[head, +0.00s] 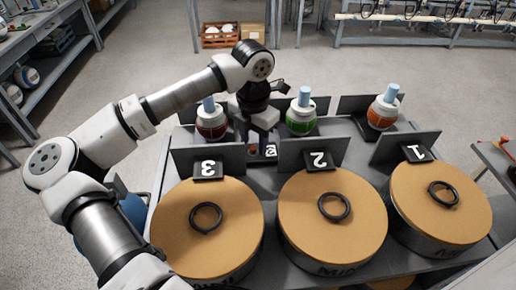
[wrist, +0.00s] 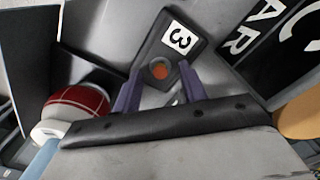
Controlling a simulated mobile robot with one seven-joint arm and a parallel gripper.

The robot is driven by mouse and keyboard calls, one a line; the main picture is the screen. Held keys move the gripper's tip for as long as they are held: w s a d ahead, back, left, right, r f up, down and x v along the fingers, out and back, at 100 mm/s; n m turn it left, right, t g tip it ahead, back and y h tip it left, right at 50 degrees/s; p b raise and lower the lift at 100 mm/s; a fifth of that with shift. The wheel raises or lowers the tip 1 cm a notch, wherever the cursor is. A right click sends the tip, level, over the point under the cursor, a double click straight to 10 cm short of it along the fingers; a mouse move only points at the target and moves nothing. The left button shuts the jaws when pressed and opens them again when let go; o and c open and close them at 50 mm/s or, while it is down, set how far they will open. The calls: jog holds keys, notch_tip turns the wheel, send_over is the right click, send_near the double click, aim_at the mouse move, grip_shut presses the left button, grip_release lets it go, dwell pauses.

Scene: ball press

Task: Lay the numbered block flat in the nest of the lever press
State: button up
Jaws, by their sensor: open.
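In the wrist view a dark block (wrist: 186,62) bears a white label with a black 3 and an orange-red round spot. It shows between and beyond the two purple fingertips of my gripper (wrist: 158,88). My gripper is open with nothing held. In the head view my gripper (head: 261,135) hangs over the table between the red and green balls, and a small labelled dark block (head: 270,151) shows just below it. I cannot tell the height gap between fingers and block. I cannot make out a lever press or its nest for certain.
Red (head: 211,124), green (head: 301,115) and orange (head: 383,113) balls with blue stems stand among upright grey panels (head: 313,152). Three tan-topped drums (head: 332,235) with black rings fill the front, by number plates 3, 2 and 1. In the wrist view the red ball (wrist: 80,108) is close left.

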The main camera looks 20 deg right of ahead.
jog(key=shift+f, duration=0.6)
grip_shut()
jog(key=shift+r, duration=0.1)
